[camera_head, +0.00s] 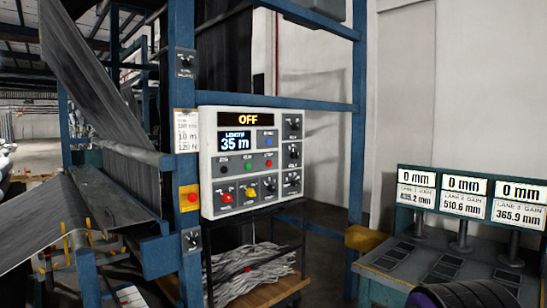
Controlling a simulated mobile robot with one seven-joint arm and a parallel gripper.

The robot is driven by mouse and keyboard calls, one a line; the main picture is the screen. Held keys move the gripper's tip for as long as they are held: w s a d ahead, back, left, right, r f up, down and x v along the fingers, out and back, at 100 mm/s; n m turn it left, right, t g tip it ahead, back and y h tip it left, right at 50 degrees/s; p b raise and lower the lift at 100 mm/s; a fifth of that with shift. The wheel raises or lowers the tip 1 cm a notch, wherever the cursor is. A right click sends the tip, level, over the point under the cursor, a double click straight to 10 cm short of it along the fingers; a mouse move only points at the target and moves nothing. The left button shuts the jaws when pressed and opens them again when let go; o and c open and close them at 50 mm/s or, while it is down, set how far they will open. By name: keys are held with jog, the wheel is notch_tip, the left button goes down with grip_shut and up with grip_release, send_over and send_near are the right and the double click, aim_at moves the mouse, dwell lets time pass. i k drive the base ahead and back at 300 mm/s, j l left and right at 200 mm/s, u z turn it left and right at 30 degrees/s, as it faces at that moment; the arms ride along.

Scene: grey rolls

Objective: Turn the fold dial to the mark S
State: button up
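A white control panel (205,165) is mounted on the blue frame near the middle of the view. Its right column has black dials: an upper dial (293,125), a middle dial (293,152) and a lower dial (291,180). Two more dials sit on the blue post, an upper one (185,62) and a lower one (192,240). Labels are too small to read, so I cannot tell which is the fold dial or its setting. My gripper is not in view.
The panel displays OFF (246,119) and 35 m (236,142). A red button on yellow (189,197) is on the post. Grey sheet (100,105) runs at left. A cart with grey strands (250,267) stands below the panel. A bench with gauges (440,262) occupies the lower right.

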aim_at(294, 155)
jog(key=i+l+u, duration=0.1)
jog(key=i+l, duration=0.45)
jog(key=i, duration=0.2)
jog(key=i+l, duration=0.6)
jog(key=i, duration=0.15)
jog(key=i+u, duration=0.05)
